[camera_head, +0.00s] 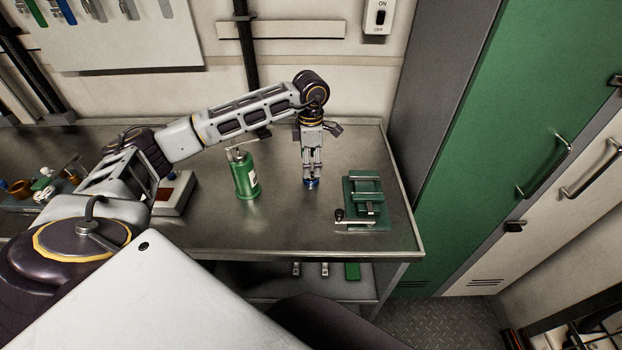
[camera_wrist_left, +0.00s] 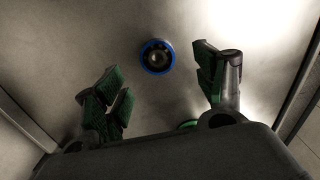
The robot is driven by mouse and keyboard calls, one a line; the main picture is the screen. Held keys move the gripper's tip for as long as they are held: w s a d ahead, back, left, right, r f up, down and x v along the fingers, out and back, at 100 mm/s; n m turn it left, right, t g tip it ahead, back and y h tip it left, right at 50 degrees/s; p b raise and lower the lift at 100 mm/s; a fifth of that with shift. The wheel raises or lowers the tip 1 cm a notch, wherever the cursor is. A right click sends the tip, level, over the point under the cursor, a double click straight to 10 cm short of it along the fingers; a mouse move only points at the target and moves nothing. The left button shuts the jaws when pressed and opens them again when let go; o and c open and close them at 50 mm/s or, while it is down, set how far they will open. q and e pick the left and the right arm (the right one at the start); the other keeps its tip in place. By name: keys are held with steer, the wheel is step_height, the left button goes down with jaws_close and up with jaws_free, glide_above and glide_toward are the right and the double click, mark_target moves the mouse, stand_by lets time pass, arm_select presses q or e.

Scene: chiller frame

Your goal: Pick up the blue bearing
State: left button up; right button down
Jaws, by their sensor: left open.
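The blue bearing (camera_head: 311,183) lies on the metal workbench, a small ring with a blue outer rim. It also shows in the left wrist view (camera_wrist_left: 157,57), whole, on the bare metal surface between the lines of the two fingers and beyond their tips. My left gripper (camera_head: 312,172) points down right above the bearing in the head view and partly covers it. In the wrist view the fingers of my left gripper (camera_wrist_left: 160,85) are spread wide with nothing between them. My right gripper is in neither view.
A green oil can (camera_head: 246,177) stands on the workbench (camera_head: 290,235) left of the gripper. A green vise (camera_head: 366,200) stands to the right, near the bench edge. Farther left are a grey box with a red top (camera_head: 174,194) and small parts. A green cabinet (camera_head: 500,120) stands at the right.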

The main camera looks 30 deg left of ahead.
mark_target(311, 179)
arm_select(q)
steer(key=shift+f, duration=0.25)
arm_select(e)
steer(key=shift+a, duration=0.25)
arm_select(q)
steer(key=shift+f, duration=0.1)
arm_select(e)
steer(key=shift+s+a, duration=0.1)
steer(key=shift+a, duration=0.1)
arm_select(q)
steer(key=shift+a+f+p, duration=0.15)
steer(key=shift+f+p, duration=0.1)
steer(key=shift+f, duration=0.75)
steer(key=shift+a+f+p, duration=0.1)
steer(key=shift+f+p, duration=0.1)
steer(key=shift+f, duration=1.25)
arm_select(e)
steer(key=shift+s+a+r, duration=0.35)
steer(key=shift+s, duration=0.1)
arm_select(q)
steer(key=shift+c, duration=0.5)
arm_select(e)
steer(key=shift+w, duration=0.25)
